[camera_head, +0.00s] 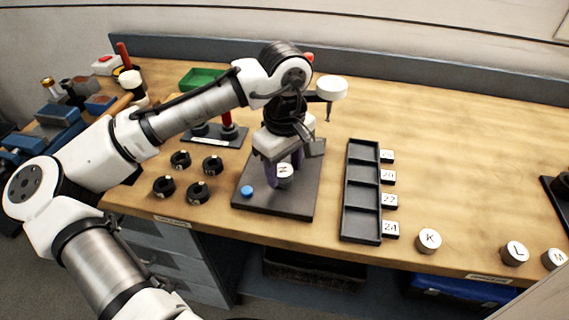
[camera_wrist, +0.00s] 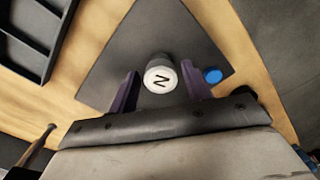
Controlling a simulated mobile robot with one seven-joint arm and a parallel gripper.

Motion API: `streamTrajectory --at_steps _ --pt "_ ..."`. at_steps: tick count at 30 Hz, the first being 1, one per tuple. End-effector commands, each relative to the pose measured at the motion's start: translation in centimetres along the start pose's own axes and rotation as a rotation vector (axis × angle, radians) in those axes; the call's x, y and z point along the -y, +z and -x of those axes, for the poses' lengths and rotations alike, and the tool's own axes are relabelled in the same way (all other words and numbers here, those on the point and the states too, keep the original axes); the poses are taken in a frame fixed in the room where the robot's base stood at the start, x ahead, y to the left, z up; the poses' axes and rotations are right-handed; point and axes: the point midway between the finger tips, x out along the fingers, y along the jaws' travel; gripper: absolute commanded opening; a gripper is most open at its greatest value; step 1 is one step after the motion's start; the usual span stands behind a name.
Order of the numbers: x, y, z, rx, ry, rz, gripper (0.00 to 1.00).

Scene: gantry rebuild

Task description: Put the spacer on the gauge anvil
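The spacer, a short grey cylinder with a white top marked N (camera_head: 285,170), stands upright over the dark gauge base plate (camera_head: 250,207). It also shows in the wrist view (camera_wrist: 160,76). My gripper (camera_head: 284,181) points down over the plate. In the wrist view its two purple fingers (camera_wrist: 160,82) stand either side of the spacer, with a gap on both sides, so it is open. The anvil itself is hidden, and I cannot tell exactly what is under the spacer. A white round dial (camera_head: 331,88) with a thin stem is behind and right of my gripper.
A blue button (camera_head: 247,191) sits on the plate's front left. Several black rings (camera_head: 165,187) lie to the left. A black slotted tray (camera_head: 360,225) with numbered tags is to the right. Spacers K (camera_head: 428,240), L (camera_head: 515,252) and M (camera_head: 555,259) stand near the front edge.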

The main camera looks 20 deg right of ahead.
Motion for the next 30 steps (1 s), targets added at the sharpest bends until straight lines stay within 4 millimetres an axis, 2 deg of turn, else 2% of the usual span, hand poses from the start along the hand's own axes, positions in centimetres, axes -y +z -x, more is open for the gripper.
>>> streamTrajectory --at_steps 9,14,17,24,30 --pt "0.0 0.0 0.1 -0.001 0.000 0.000 0.57" --pt "-0.1 -0.1 1.1 -0.002 0.002 0.001 0.57" --pt "-0.1 0.0 2.8 -0.003 0.003 0.000 0.57" --pt "-0.1 0.0 8.1 -0.003 0.003 0.000 0.57" --pt "-0.1 0.0 11.3 -0.001 0.001 0.000 0.57"
